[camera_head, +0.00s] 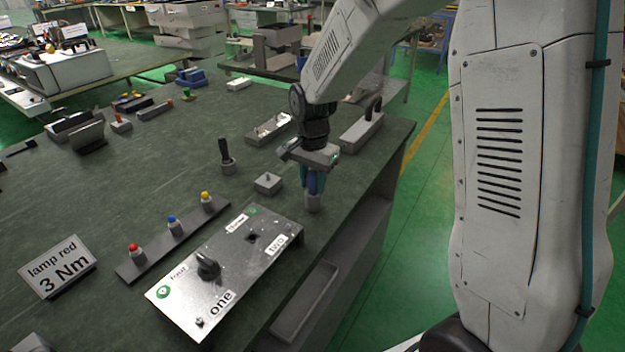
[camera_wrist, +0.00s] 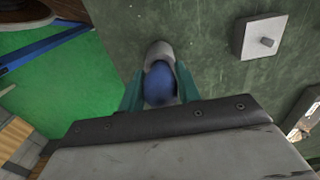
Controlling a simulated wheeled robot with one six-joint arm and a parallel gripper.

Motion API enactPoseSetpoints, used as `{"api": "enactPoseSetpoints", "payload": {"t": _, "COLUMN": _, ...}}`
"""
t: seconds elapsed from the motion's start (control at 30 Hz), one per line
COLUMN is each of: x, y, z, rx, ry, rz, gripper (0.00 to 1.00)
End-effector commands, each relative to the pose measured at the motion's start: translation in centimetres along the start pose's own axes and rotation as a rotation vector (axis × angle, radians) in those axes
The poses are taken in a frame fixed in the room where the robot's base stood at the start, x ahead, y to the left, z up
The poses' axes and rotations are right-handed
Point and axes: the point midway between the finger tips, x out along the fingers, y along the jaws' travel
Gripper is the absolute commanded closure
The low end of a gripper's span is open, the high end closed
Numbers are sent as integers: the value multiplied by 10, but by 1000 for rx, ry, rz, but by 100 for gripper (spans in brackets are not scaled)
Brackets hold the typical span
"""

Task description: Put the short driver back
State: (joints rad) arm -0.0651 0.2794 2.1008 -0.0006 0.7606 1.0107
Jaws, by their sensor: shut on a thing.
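My gripper (camera_head: 314,182) is pointing down near the table's right edge, its teal fingers shut on the blue handle of the short driver (camera_head: 312,186). Directly below the handle is a small grey cup-shaped holder (camera_head: 313,203) on the table. In the wrist view the blue handle (camera_wrist: 159,84) sits between the fingers (camera_wrist: 160,95), with the grey holder (camera_wrist: 158,50) right behind it. The driver looks upright and in line with the holder. Its lower end is hidden, so I cannot tell how deep it sits.
A dark-handled tool stands in another grey holder (camera_head: 227,165) to the left. A small grey block with a peg (camera_head: 268,184) is close by. The metal panel (camera_head: 225,275) with a black knob lies in front. A button strip (camera_head: 172,240) and a "lamp red 3 Nm" sign (camera_head: 57,267) are left.

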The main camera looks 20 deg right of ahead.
Motion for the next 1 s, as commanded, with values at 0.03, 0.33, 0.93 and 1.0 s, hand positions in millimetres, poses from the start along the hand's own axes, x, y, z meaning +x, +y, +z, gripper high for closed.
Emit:
{"api": "enactPoseSetpoints", "payload": {"t": 0.03, "x": 2, "y": 0, "z": 0, "rx": 0, "ry": 0, "rz": 1, "gripper": 91}}
{"api": "enactPoseSetpoints", "payload": {"t": 0.33, "x": 2, "y": 0, "z": 0, "rx": 0, "ry": 0, "rz": 0, "gripper": 45}}
{"api": "enactPoseSetpoints", "payload": {"t": 0.93, "x": -89, "y": 0, "z": 0, "rx": 0, "ry": 2, "rz": -3, "gripper": 45}}
{"api": "enactPoseSetpoints", "payload": {"t": 1.0, "x": -100, "y": 0, "z": 0, "rx": 0, "ry": 2, "rz": -3, "gripper": 45}}
